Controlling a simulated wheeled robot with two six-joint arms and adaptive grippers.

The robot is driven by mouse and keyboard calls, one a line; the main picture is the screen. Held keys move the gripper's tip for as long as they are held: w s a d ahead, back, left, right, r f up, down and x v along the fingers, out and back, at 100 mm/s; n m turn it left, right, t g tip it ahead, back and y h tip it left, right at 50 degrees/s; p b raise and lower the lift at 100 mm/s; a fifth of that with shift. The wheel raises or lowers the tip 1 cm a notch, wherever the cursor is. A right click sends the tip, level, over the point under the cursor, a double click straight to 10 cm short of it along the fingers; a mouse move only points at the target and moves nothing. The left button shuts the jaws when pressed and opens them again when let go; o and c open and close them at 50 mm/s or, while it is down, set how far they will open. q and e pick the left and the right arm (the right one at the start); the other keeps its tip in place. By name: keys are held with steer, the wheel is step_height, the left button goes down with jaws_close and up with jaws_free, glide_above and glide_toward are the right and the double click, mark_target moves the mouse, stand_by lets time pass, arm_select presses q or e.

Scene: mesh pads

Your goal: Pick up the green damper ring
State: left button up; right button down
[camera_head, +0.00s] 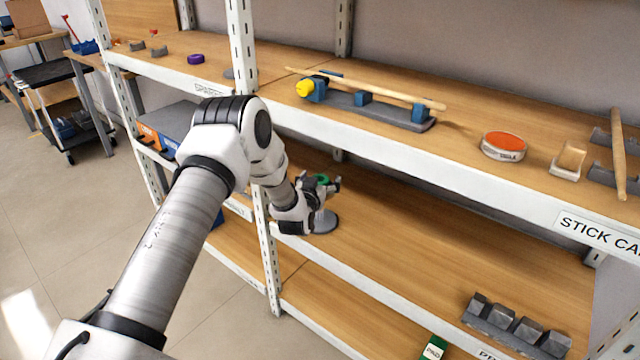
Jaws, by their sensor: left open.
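The green damper ring (321,178) shows on the middle shelf, at the top of a grey stand whose round base (325,223) rests on the wood. My left arm reaches in from the left past the shelf upright. My left gripper (326,185) is open at the ring, with fingers close beside it. The gripper and its wrist hide part of the ring and stand. I cannot tell whether the fingers touch the ring. My right gripper is not in view.
The upper shelf's white edge (400,168) runs above the gripper, and a white upright (268,235) stands to its left. A grey block rack (515,325) sits at the lower right. The middle shelf board (430,250) between is clear.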

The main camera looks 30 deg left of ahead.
arm_select(q)
steer(key=shift+s+a, duration=0.1)
steer(key=c, duration=1.2)
steer(key=shift+o, duration=0.2)
